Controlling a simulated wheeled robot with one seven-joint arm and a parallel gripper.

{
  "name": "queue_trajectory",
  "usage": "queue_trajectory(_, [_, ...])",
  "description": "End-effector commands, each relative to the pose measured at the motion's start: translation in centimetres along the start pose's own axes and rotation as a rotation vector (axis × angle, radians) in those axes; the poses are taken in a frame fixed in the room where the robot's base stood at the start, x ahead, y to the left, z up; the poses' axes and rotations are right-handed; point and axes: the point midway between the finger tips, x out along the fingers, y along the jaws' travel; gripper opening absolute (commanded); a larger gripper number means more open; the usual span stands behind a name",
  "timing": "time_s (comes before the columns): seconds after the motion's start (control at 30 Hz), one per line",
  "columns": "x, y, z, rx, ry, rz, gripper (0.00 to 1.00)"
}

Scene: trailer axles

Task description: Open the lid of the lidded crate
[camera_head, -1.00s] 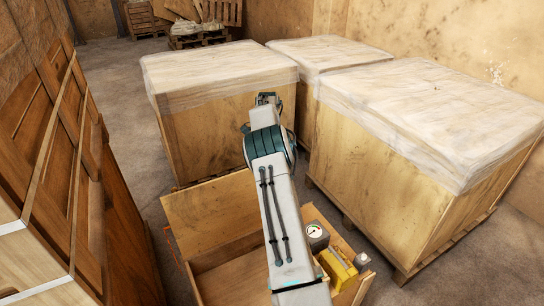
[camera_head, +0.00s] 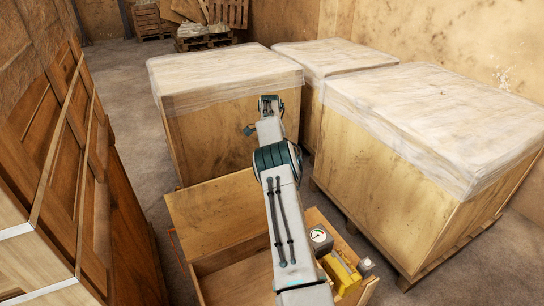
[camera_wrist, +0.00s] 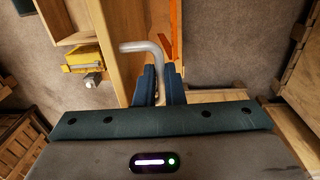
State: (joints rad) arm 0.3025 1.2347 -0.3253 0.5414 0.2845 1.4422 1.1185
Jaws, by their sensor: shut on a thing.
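The lidded crate (camera_head: 196,288) is a low wooden box at the bottom of the head view, with part of its bare interior showing. Its wooden lid (camera_head: 212,215) stands raised, steeply tilted at the far side of the box. In the wrist view the lid (camera_wrist: 121,75) is seen nearly edge-on. A grey bent bar handle (camera_wrist: 143,46) sticks out beside it. My gripper (camera_wrist: 158,88) has its dark fingers closed around the handle's lower end.
A gauge (camera_head: 320,236) and a yellow item (camera_head: 341,271) sit beside the crate's opening. Wrapped wooden crates (camera_head: 230,128) (camera_head: 425,170) stand close behind and to the right. A tall wooden piece (camera_head: 80,170) stands on the left. Floor (camera_head: 125,95) is clear between them.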

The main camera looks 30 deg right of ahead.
Motion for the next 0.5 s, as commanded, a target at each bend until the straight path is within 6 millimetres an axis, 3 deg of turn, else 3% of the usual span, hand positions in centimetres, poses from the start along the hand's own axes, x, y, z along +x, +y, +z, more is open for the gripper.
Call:
queue_trajectory(0.03, [1.07,0.37,-0.15,0.002,-0.003,0.018,0.00])
queue_trajectory(0.07, [1.07,0.37,-0.16,0.002,-0.003,0.018,0.17])
queue_trajectory(0.1, [1.06,0.37,-0.16,0.002,-0.003,0.018,0.28])
queue_trajectory(0.13, [1.01,0.35,-0.14,0.002,-0.003,0.017,0.31])
queue_trajectory(0.5, [0.38,0.11,0.07,-0.001,-0.001,0.008,0.31])
